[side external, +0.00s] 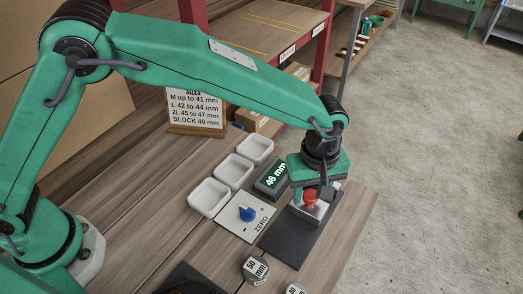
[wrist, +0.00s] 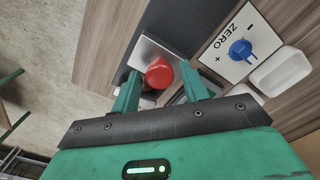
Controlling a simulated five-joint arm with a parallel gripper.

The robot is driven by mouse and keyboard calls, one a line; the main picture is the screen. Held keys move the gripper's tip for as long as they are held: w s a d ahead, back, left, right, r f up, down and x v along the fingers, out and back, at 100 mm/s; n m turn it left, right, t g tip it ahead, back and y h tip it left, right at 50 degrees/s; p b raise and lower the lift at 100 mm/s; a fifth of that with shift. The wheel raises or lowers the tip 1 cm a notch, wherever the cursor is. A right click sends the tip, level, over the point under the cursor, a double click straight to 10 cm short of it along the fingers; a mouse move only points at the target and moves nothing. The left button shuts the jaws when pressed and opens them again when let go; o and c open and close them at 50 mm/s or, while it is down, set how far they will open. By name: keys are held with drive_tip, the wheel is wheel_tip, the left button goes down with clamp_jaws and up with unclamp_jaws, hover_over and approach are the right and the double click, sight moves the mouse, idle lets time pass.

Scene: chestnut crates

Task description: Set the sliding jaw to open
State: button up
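A dark gauge plate (side external: 290,240) lies on the bench with a silver metal jaw piece (side external: 316,211) at its far end. A red knob (side external: 309,197) stands on the metal piece. The knob also shows in the wrist view (wrist: 159,74), with the silver metal (wrist: 148,53) beyond it. My gripper (wrist: 160,78) is low over the jaw, its two green fingers on either side of the red knob with small gaps visible. It points down in the side view (side external: 322,190). The display (side external: 272,179) reads 46 mm. How far the jaw is open is hidden.
A ZERO panel with a blue knob (side external: 247,213) lies left of the plate. Three white trays (side external: 210,198) stand behind it. A size sign (side external: 197,111) stands at the back.

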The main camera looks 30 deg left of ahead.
clamp_jaws()
drive_tip(key=shift+s, duration=2.15)
drive_tip(key=shift+o, duration=1.2)
unclamp_jaws()
drive_tip(key=shift+r, duration=0.2)
wheel_tip(320, 180, up, 8)
drive_tip(key=shift+f, duration=0.25)
